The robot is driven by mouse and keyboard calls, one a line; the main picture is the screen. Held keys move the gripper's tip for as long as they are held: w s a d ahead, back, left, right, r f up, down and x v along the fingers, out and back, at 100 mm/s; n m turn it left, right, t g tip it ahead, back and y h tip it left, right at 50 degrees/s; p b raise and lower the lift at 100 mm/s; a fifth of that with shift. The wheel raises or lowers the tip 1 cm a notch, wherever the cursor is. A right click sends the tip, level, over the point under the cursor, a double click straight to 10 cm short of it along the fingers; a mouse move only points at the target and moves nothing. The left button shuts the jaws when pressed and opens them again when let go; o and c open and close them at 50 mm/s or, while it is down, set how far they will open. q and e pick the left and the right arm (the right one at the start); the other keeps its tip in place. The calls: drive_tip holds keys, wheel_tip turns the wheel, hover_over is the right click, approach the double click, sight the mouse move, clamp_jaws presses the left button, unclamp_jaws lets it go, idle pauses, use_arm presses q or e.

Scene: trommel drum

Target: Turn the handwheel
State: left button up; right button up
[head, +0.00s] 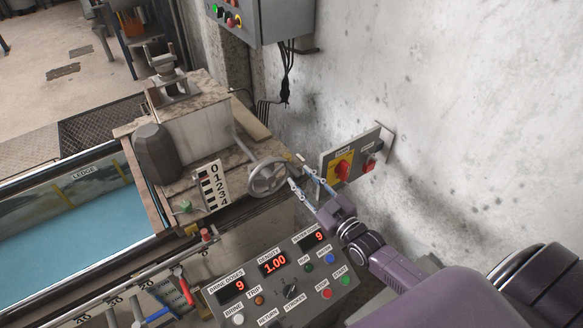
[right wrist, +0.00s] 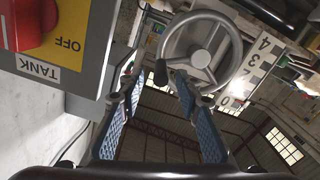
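The grey spoked handwheel (head: 268,177) stands on the side of the stained machine housing, beside a numbered scale plate (head: 213,187). In the right wrist view the handwheel (right wrist: 201,47) has a dark handle knob (right wrist: 160,72) on its rim. My right gripper (head: 297,172) is open just to the right of the wheel. In the right wrist view its two blue-padded fingers (right wrist: 155,78) are apart, and the knob appears between their tips. I cannot tell whether either finger touches it. My left gripper is not in view.
A grey switch box (head: 351,158) with a red rotary switch on yellow is on the wall right of the gripper. A control panel (head: 281,277) with red displays lies below the wheel. A blue liquid tank (head: 75,240) is at left. Bare wall fills the right.

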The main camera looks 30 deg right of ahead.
sight(287, 164)
drive_tip(key=w, duration=0.4)
drive_tip(key=shift+a+f, duration=0.1)
drive_tip(key=shift+a, duration=0.15)
drive_tip(key=shift+w+a, duration=0.1)
drive_tip(key=shift+w, duration=0.5)
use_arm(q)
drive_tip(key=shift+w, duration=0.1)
use_arm(e)
clamp_jaws()
